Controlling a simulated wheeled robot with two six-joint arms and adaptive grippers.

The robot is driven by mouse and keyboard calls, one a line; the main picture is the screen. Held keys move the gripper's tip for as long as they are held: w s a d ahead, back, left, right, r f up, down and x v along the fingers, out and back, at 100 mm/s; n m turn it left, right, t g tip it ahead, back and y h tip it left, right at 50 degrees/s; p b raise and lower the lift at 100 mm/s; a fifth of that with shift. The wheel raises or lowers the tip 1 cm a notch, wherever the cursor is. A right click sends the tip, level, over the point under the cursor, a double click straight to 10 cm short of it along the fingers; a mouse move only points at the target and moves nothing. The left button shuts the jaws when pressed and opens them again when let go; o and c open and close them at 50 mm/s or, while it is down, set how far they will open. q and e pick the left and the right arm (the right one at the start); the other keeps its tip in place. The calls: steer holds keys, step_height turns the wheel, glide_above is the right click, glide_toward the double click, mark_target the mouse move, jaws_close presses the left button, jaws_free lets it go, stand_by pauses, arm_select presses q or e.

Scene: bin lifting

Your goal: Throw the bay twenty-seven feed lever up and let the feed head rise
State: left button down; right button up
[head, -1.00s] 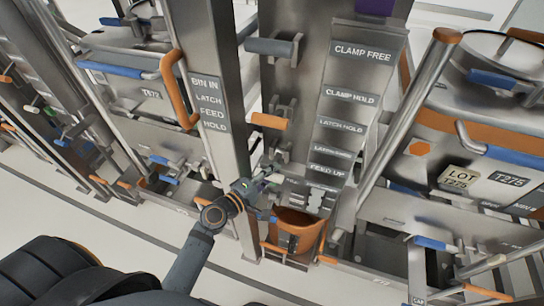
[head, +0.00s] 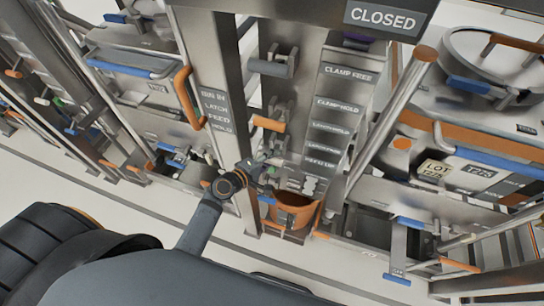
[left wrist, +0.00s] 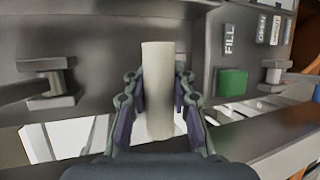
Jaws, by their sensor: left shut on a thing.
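My left gripper (head: 262,168) reaches the front of the steel bay post, below a short orange handle (head: 268,124) and above an orange bin (head: 293,222). In the left wrist view the same gripper (left wrist: 158,108) is shut around a pale, upright cylindrical lever handle (left wrist: 158,70), one finger on each side. In the head view the gripper mostly hides this handle. A labelled plate (head: 335,110) beside it reads CLAMP FREE and CLAMP HOLD, with blurred labels lower down. I cannot tell which part is the feed head. My right gripper is not in view.
A grey handle (head: 273,66) sticks out higher on the post. A tall orange grab handle (head: 184,97) is to the left. A CLOSED sign (head: 382,17) hangs at the top. The wrist view shows a green block (left wrist: 232,82) beside a FILL label. Pale floor lies in front.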

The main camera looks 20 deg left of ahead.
arm_select(q)
steer(key=shift+w+r, duration=0.15)
steer(key=shift+r, duration=0.15)
steer(key=c, duration=1.3)
jaws_free()
steer(key=shift+o, duration=1.1)
steer(key=shift+f, duration=0.15)
steer(key=v, duration=1.2)
